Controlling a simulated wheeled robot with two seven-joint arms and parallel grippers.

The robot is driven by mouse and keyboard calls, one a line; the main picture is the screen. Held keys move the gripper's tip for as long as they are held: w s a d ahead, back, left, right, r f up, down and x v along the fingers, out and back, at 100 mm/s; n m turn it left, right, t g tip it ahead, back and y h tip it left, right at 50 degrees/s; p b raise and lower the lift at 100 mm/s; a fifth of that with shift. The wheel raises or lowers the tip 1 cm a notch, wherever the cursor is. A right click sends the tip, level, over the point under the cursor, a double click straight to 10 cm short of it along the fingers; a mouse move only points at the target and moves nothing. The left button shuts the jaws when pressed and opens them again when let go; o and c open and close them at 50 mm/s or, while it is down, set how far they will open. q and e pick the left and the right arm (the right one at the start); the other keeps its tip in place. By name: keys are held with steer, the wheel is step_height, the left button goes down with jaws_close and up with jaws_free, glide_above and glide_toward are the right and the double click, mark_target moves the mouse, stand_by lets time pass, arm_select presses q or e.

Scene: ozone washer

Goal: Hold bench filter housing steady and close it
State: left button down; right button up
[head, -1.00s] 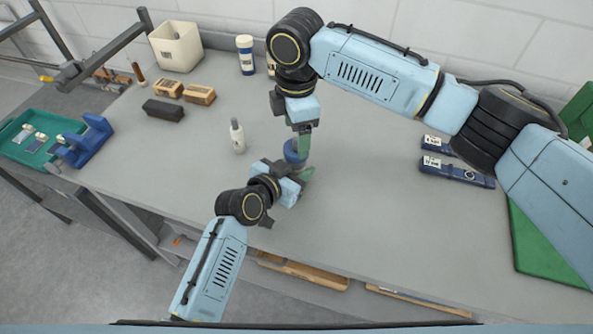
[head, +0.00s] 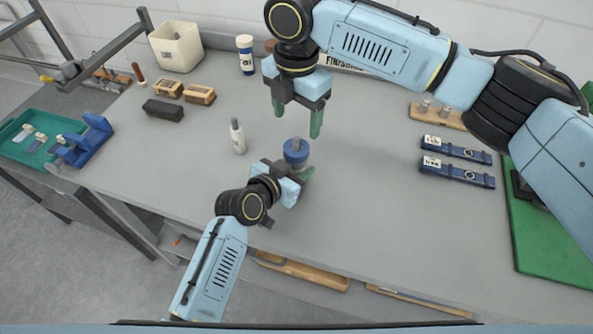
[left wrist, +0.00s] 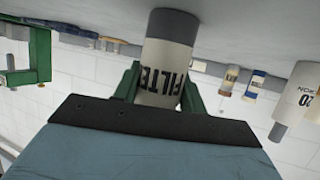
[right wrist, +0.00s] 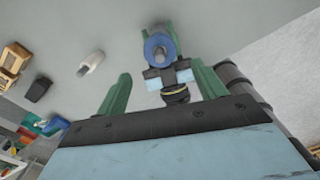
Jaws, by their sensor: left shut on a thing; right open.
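The filter housing stands on the bench; its blue cap (head: 296,149) is on top in the head view. Its pale body, marked with dark "FILTE" letters (left wrist: 168,75), shows in the left wrist view, where it appears upside down. My left gripper (head: 302,178) is shut around the body. My right gripper (head: 296,118) is open and empty above the cap, apart from it. In the right wrist view the cap (right wrist: 159,48) lies beyond the two green fingers. Whether the cap is fully seated cannot be told.
A white bottle (head: 237,137) stands left of the housing. Brushes (head: 199,94) and a white bin (head: 175,46) are at the back left. Blue strips (head: 457,172) and a green mat (head: 540,235) are at the right.

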mark_target(296, 138)
steer(key=shift+f, duration=0.1)
steer(key=shift+f, duration=3.9)
steer(key=c, duration=1)
steer(key=m, duration=0.6)
steer(key=o, duration=1.1)
steer(key=shift+c, duration=0.2)
